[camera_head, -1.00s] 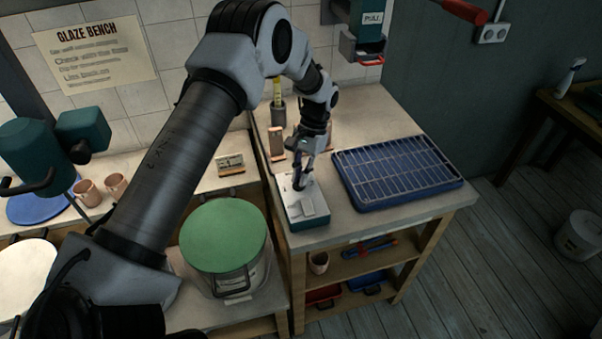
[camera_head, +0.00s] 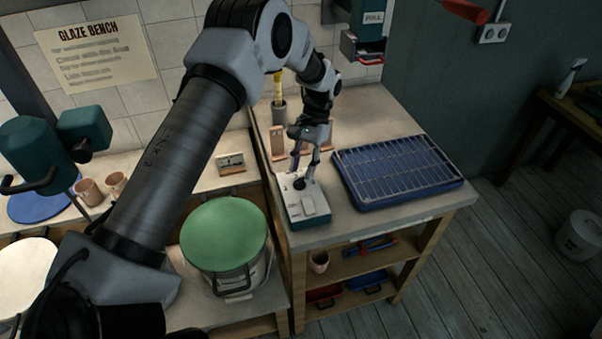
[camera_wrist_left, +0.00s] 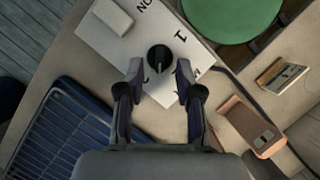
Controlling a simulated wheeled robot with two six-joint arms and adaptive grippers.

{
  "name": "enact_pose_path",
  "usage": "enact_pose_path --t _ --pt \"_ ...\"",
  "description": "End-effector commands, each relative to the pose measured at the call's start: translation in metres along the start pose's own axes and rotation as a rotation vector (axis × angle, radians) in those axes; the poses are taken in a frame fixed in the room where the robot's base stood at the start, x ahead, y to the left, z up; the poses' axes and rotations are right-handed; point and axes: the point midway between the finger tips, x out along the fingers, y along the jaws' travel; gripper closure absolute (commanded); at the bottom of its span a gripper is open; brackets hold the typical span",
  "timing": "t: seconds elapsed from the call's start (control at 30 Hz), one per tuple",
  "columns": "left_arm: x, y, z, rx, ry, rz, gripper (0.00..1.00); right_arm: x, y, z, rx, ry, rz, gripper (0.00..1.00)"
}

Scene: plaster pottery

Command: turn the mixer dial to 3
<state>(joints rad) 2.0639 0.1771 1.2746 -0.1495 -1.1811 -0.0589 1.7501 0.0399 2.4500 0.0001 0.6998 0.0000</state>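The mixer control box (camera_head: 308,205) is a white-topped, teal-sided box on the bench. Its round black dial (camera_head: 299,184) also shows in the left wrist view (camera_wrist_left: 160,57). Printed marks surround the dial there; "ON" and a "1" can be read, and other marks are partly hidden by my fingers. The dial's pointer setting is too small to read. My left gripper (camera_head: 304,170) is above the box, pointing down. In the wrist view its two fingertips (camera_wrist_left: 160,72) are apart, with the dial just beyond the gap between them. Nothing is between the fingers. My right gripper is out of view.
A blue tray with a wire rack (camera_head: 400,172) lies right of the box. A green-lidded bucket (camera_head: 224,236) stands to the left, lower down. A wooden-framed piece (camera_head: 277,143) and a grey cup with tools (camera_head: 279,112) stand behind the gripper.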

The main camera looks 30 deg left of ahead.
Motion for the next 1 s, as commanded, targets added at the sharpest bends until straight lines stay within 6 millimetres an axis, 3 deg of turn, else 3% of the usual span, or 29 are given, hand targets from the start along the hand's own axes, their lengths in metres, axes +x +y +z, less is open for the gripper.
enact_pose_path --t 0.2,0.4,1.0 --pt "-0.057 0.0 -0.001 0.0 0.003 0.0 0.65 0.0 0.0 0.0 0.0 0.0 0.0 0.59" --pt "-0.09 -0.001 -0.001 -0.001 0.0 0.001 0.65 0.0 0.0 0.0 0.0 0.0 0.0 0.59" --pt "-0.093 0.0 0.0 0.0 -0.002 0.001 0.65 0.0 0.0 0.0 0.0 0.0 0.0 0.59"
